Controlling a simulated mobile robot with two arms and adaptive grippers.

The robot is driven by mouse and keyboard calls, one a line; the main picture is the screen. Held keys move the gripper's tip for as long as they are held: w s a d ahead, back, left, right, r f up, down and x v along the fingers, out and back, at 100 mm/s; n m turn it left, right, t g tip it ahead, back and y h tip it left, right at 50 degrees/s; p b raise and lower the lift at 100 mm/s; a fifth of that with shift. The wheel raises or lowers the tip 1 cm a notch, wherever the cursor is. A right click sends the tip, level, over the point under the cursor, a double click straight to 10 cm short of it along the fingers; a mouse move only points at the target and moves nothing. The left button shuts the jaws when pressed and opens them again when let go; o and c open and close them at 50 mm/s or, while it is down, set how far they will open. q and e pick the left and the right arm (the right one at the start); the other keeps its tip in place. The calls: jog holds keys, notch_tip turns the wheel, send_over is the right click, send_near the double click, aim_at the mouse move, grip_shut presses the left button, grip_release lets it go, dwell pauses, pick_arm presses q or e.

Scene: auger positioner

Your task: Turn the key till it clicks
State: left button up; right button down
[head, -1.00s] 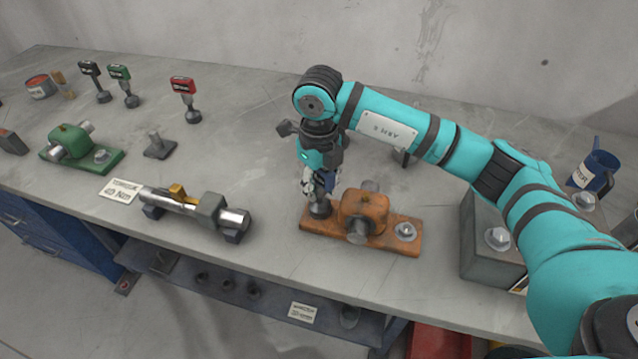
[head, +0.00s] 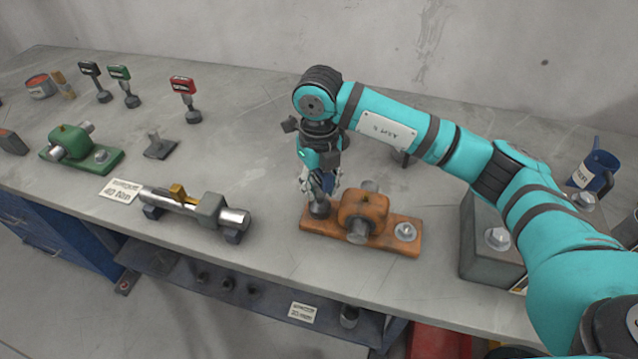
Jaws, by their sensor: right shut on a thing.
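An orange pump-like block on an orange base (head: 362,238) sits near the bench's front edge, with a bolt at each end of its base. My right gripper (head: 320,184) points down over the base's left end and is shut on the key. The key's dark socket end (head: 319,208) stands upright over the left bolt and hides it. A bit of the key's blue head (head: 329,181) shows between the fingers; the rest is hidden. The right bolt (head: 405,230) is bare. My left gripper is not in view.
Left on the bench are a torque tester (head: 195,205) with a 40 Nm card (head: 121,190), a green block (head: 75,145), and black, green and red keys (head: 184,88) standing upright. A grey box (head: 490,240) and a blue can (head: 595,172) are at the right.

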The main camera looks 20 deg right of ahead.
jog(key=shift+n+b, duration=0.35)
jog(key=shift+n, duration=0.05)
jog(key=shift+r+p, duration=1.85)
jog(key=shift+r, duration=1.75)
